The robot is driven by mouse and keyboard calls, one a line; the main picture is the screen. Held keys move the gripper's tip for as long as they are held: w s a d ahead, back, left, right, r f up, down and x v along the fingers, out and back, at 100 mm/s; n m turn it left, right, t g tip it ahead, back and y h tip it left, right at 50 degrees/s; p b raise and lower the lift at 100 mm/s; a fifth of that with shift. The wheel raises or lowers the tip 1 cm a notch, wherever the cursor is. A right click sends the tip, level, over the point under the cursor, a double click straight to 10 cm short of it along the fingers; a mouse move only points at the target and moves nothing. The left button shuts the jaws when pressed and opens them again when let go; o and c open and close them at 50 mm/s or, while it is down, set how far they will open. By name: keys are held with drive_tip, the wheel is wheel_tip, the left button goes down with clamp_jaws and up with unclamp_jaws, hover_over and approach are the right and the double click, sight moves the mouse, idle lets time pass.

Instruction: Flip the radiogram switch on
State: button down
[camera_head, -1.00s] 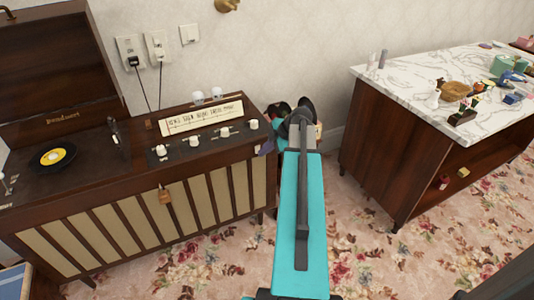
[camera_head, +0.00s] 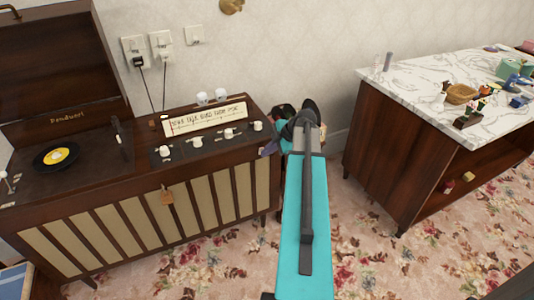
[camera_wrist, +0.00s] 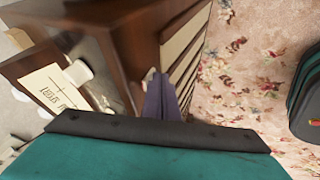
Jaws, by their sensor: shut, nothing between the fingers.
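The radiogram (camera_head: 150,201) is a brown wooden cabinet with slatted cream front panels and a raised lid at the left. Its top has a record deck, a lettered cream dial (camera_head: 205,119) and a dark strip with several white knobs (camera_head: 196,141). I cannot tell which control is the switch. My gripper (camera_head: 267,149) is at the cabinet's right end, mostly hidden behind my arm. In the wrist view its purple-grey fingers (camera_wrist: 161,96) are shut and empty beside the cabinet's corner. A white knob (camera_wrist: 79,72) and the dial's end lie left of them, apart.
Two small glasses (camera_head: 211,97) stand behind the dial. Wall sockets (camera_head: 148,48) with plugs and cords are above the radiogram. A marble-topped counter (camera_head: 430,78) with many small items stands at the right. Flowered carpet (camera_head: 345,235) lies open between them.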

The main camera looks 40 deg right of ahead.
drive_tip(key=shift+r, duration=0.15)
drive_tip(key=shift+r, duration=0.65)
drive_tip(key=shift+a, duration=0.1)
drive_tip(key=s+r, duration=0.7)
drive_tip(key=s, duration=0.3)
drive_tip(key=shift+s+r+b, duration=0.15)
drive_tip(key=shift+s+b, duration=0.05)
drive_tip(key=shift+b, duration=0.1)
idle(0.7)
